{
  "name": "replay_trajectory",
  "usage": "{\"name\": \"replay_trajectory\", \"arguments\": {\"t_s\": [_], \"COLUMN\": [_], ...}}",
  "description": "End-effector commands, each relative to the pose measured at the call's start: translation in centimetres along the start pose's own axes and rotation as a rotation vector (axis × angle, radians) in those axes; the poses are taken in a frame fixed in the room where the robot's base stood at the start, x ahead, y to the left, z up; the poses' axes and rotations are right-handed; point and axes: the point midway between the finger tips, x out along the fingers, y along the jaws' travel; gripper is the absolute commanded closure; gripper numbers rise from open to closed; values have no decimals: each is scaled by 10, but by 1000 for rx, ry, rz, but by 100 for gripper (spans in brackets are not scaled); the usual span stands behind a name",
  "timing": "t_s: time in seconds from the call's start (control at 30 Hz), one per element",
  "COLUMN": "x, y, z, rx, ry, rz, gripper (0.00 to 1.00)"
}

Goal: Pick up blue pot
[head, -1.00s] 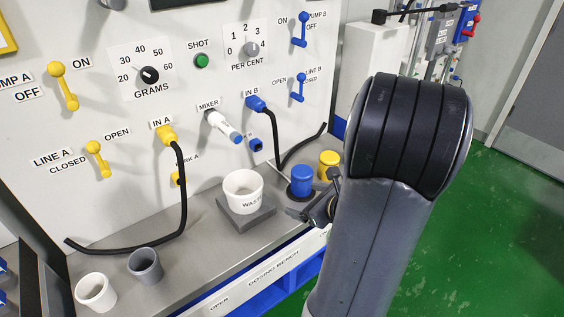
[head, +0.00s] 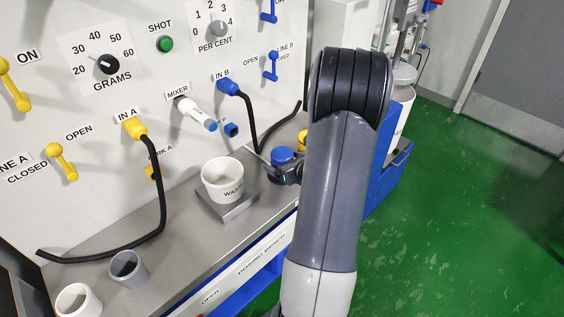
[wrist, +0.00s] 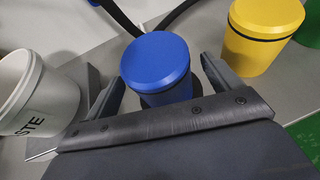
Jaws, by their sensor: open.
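The blue pot (wrist: 156,66), with a blue lid, stands upright on the grey bench in the middle of the wrist view. In the head view, its lid (head: 282,154) shows just behind my gripper (head: 283,172), which hides its lower part. In the wrist view, my gripper (wrist: 160,90) is open, with one finger on the left of the pot and one on the right. Small gaps seem to show beside the pot. I cannot tell whether either finger touches it.
A yellow pot (wrist: 262,38) stands close on the right. A white WASTE cup (head: 222,180) sits on a grey block on the left. Black hoses (head: 250,122) run behind the pot. A grey cup (head: 128,270) and a white cup (head: 78,301) stand at the bench's near left.

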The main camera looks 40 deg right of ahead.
Motion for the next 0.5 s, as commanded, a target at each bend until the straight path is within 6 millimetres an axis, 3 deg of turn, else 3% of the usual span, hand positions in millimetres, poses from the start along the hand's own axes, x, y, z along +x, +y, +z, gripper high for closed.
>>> {"name": "replay_trajectory", "arguments": {"t_s": [0.2, 0.43, 0.5], "x": [19, 20, 20], "y": [0, 0, 0], "z": [0, 0, 0], "rx": [0, -1, -1], "ry": [1, 1, 1], "rz": [0, -1, -1], "gripper": [14, 14, 20]}}
